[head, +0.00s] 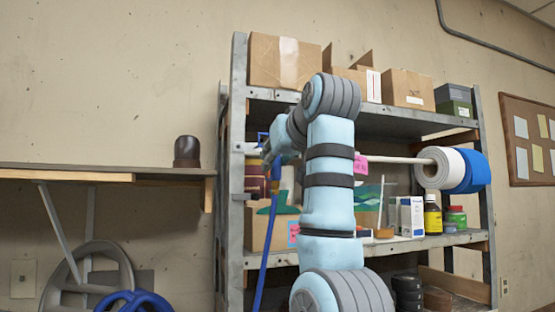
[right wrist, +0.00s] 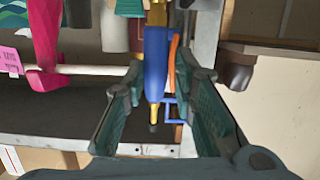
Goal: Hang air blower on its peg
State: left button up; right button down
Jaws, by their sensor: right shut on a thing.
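My right gripper (head: 270,155) is raised in front of the left post of the metal shelf in the head view. In the right wrist view its two dark teal fingers (right wrist: 160,70) are on either side of the air blower (right wrist: 155,62), which has a blue body and a yellow nozzle. The gripper is shut on it. A blue length (head: 262,262) hangs below the gripper in the head view. A small blue bracket (right wrist: 172,108) on the shelf post shows close to the nozzle; I cannot tell whether they touch. My left gripper is out of view.
The metal shelf (head: 238,112) holds cardboard boxes (head: 285,60) on top and bottles (head: 432,213) below. A white rod (head: 395,159) carries white and blue rolls (head: 470,171). A wall ledge (head: 100,173) with a dark brown jar (head: 187,151) is at left. Bare wall lies above the ledge.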

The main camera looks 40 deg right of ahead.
aim_at(275, 163)
jog(key=shift+w+d, duration=0.1)
jog(key=shift+w, duration=0.2)
dwell(0.4)
jog(key=shift+w+d, duration=0.25)
jog(key=shift+w, duration=0.45)
jog(key=shift+w+d+f, duration=0.15)
jog(key=shift+w+d, duration=0.05)
jog(key=shift+w, duration=0.35)
jog(key=shift+f, duration=0.15)
dwell(0.3)
jog(key=shift+f, duration=0.25)
jog(key=shift+w, duration=0.1)
jog(key=c, duration=1)
grip_release()
jog(key=shift+o, duration=0.2)
